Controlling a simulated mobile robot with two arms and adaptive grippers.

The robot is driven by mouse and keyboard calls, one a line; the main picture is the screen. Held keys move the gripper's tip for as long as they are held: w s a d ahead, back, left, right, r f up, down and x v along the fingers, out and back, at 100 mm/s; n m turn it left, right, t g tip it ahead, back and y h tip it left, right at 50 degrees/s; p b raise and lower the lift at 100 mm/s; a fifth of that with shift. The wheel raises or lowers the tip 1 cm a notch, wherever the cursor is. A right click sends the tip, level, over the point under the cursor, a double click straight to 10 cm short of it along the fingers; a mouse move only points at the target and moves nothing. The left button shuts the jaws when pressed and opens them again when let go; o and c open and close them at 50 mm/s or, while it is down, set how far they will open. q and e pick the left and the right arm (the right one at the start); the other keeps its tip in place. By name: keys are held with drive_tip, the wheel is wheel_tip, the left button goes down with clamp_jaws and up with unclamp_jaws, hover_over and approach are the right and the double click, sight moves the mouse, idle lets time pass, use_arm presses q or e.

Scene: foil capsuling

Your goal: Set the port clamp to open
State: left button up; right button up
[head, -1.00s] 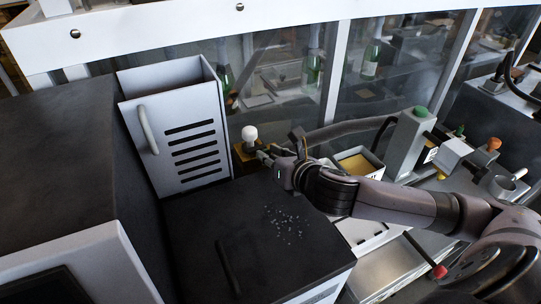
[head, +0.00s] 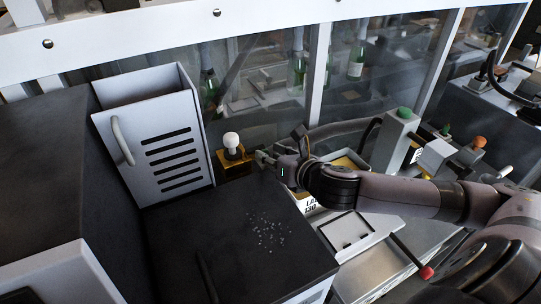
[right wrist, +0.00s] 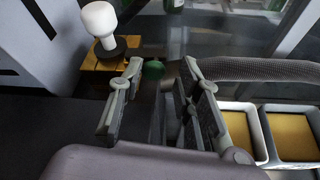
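A white rounded knob (head: 231,140) stands upright on a dark collar over a yellow block (head: 236,158), beside the slotted grey box. I take this to be the port clamp, but no label shows and I cannot tell its setting. In the right wrist view the knob (right wrist: 100,22) and block (right wrist: 98,62) are at the upper left, apart from the fingers. My right gripper (head: 263,158) is just right of the block. In the right wrist view its fingers (right wrist: 160,95) are apart, with a green round thing (right wrist: 153,69) seen between them, farther off. My left gripper is not in view.
The slotted grey box (head: 156,135) with a handle stands left of the knob. A black-topped cabinet (head: 225,240) with small crumbs lies in front. Glass panels with bottles (head: 297,68) are behind. Trays with yellow contents (right wrist: 295,135) and a red-tipped lever (head: 426,273) are to the right.

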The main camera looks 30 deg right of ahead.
drive_tip(key=shift+a, duration=0.1)
idle(0.3)
wheel_tip(320, 180, up, 10)
idle(0.5)
idle(0.5)
